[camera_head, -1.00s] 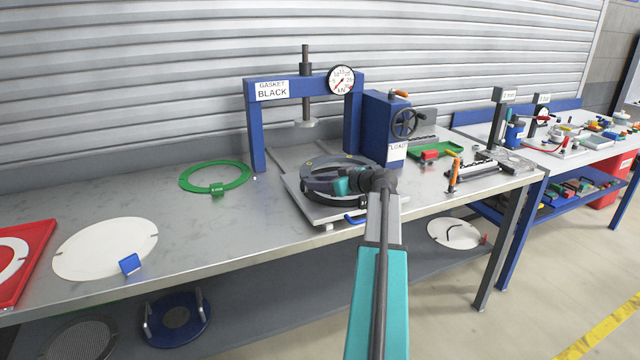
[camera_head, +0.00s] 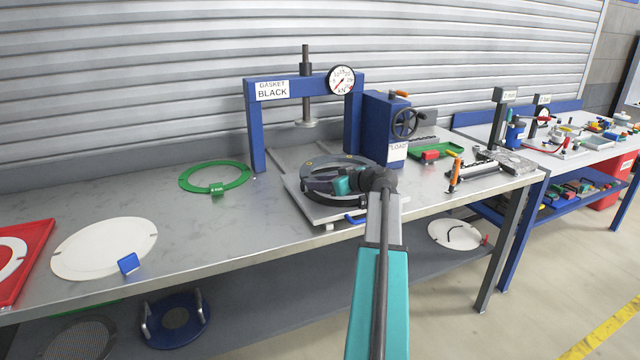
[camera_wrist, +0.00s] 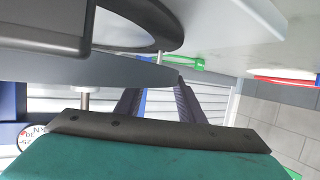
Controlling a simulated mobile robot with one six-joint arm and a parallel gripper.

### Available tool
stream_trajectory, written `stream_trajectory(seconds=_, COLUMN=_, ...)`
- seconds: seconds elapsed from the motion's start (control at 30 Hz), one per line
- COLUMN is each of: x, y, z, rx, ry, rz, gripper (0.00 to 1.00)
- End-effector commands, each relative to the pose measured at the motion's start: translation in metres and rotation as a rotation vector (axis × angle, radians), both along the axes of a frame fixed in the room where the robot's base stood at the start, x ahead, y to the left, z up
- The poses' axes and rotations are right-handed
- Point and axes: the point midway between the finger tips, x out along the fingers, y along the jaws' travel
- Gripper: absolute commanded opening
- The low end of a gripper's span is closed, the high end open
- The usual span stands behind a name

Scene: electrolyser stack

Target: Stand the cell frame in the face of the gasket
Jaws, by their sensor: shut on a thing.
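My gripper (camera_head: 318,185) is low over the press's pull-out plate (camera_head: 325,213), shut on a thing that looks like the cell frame. Gripper and arm hide most of it. A dark round ring assembly (camera_head: 348,160) with small yellowish spots lies on the plate around and under the gripper; I cannot tell frame from gasket there. In the wrist view, my dark fingers (camera_wrist: 158,102) point away below a pale grey surface, and part of a black ring (camera_wrist: 158,20) shows close at the top. The contact between frame and gasket is hidden.
The blue press (camera_head: 255,125) with its gauge and "GASKET BLACK" sign stands behind the plate. A green ring (camera_head: 240,179), white disc (camera_head: 85,250) and red tray (camera_head: 40,240) lie to the left. A blue handwheel box (camera_head: 378,130) stands right. Bench between disc and plate is clear.

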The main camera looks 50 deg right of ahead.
Motion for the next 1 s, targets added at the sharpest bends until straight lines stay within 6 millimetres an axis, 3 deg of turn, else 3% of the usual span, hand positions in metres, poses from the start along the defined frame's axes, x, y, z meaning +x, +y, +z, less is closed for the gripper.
stream_trajectory(seconds=1.0, x=0.000, y=0.000, z=-0.013, rx=-0.001, ry=-0.001, rz=-0.001, gripper=0.00)
